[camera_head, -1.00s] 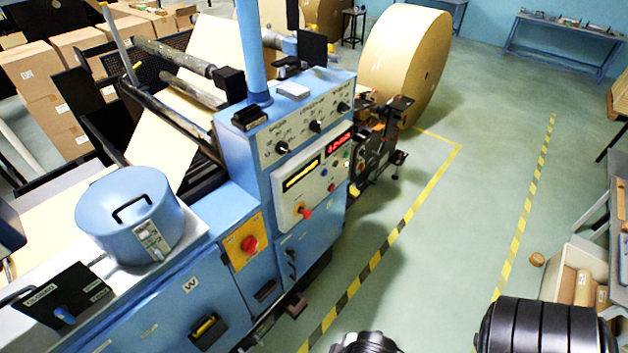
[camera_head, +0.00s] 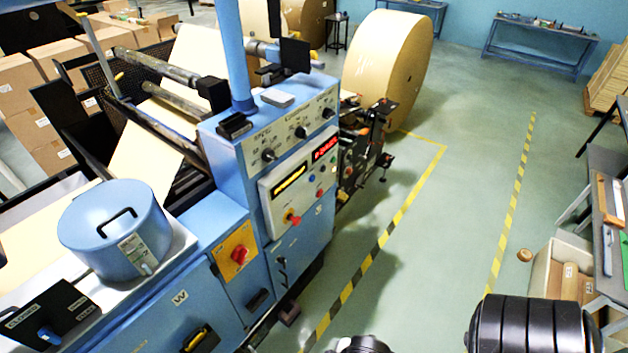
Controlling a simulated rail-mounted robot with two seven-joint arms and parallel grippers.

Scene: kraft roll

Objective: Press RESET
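The blue machine's control cabinet (camera_head: 228,160) stands left of centre. Its lower white panel (camera_head: 300,180) carries a yellow-lit display (camera_head: 289,181), a red digit display (camera_head: 325,148), a red knob or switch (camera_head: 293,217) and several small coloured buttons (camera_head: 320,193). The button labels are too small to read, so I cannot tell which one is RESET. A separate red button sits on a yellow plate (camera_head: 236,251) lower left. Black rounded parts of my arms show at the bottom edge, well apart from the panel. Neither gripper's fingers are in view.
A large kraft roll (camera_head: 385,65) stands behind the machine. A blue drum-shaped canister (camera_head: 114,232) sits on the machine's left deck. Yellow-black floor tape (camera_head: 375,255) runs beside the machine, with open green floor to its right. A workbench (camera_head: 607,215) and a carton (camera_head: 556,275) stand at the right.

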